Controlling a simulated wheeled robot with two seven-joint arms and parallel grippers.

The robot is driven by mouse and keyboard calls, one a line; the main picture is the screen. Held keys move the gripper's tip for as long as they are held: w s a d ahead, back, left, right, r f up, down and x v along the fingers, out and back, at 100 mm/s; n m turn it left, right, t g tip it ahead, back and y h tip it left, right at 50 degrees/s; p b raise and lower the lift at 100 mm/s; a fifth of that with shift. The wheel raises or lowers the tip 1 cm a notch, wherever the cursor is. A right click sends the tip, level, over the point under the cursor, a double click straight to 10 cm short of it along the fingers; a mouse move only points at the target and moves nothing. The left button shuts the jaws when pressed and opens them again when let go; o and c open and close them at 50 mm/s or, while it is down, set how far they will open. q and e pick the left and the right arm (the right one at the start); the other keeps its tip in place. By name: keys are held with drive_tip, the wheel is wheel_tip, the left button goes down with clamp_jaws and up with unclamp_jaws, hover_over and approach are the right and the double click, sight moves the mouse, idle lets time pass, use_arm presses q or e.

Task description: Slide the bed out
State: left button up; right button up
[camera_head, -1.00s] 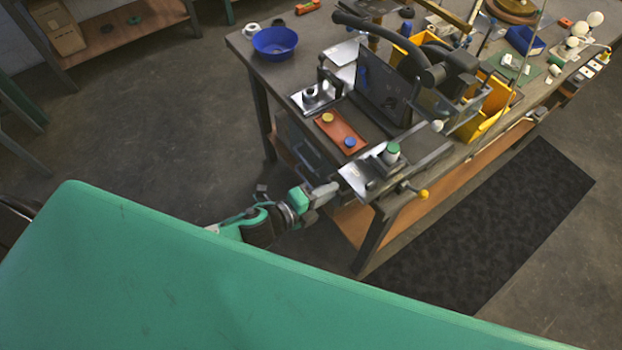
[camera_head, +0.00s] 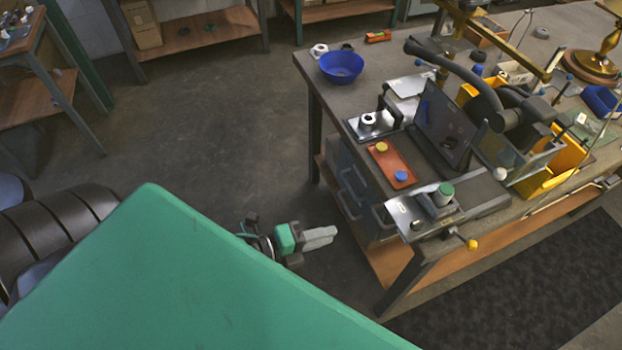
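My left gripper (camera_head: 320,237) is light grey, on a green and black wrist, in the gap left of the workbench (camera_head: 377,285). No object shows in it; whether its fingers are parted is unclear. On the bench's near corner is a machine with a dark upright plate (camera_head: 440,125) and a black curved arm (camera_head: 455,62). In front of the plate lies a red-brown panel (camera_head: 391,166) with a yellow and a blue knob. I cannot tell which part is the bed. My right gripper is out of view.
Grey drawers with handles (camera_head: 352,188) sit under the bench's left side. A yellow-tipped lever (camera_head: 471,243) sticks out near the corner. A blue bowl (camera_head: 342,66) stands at the far left corner. Open floor (camera_head: 220,130) lies left of the bench.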

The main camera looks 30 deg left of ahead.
use_arm(q)
drive_tip(key=shift+b+v, duration=0.3)
drive_tip(key=shift+v, duration=0.9)
drive_tip(key=shift+f, duration=0.1)
drive_tip(key=a+f+n+g+y, duration=0.1)
drive_tip(key=a+f+n+y, duration=0.3)
drive_tip(key=f, duration=0.8)
drive_tip(key=a+f+n+g+y, duration=0.1)
drive_tip(key=a+f+n, duration=0.4)
drive_tip(key=f, duration=0.6)
drive_tip(key=a+f+n+g+y, duration=0.25)
drive_tip(key=a+f, duration=0.35)
drive_tip(key=f, duration=0.6)
drive_tip(key=s+f+n+g+y, duration=0.25)
drive_tip(key=s+f+n, duration=0.45)
drive_tip(key=s+f, duration=0.6)
drive_tip(key=s+d+f+n+g, duration=0.2)
drive_tip(key=s+d+f, duration=0.1)
drive_tip(key=s, duration=0.3)
drive_tip(key=s+d+f+n+g, duration=0.2)
drive_tip(key=s+d+f, duration=0.1)
drive_tip(key=s+f, duration=0.3)
drive_tip(key=shift+s+d+f+g+h, duration=0.25)
drive_tip(key=shift+s+d+g+h, duration=0.05)
drive_tip(key=shift+s+d+h, duration=0.1)
drive_tip(key=shift+w, duration=0.1)
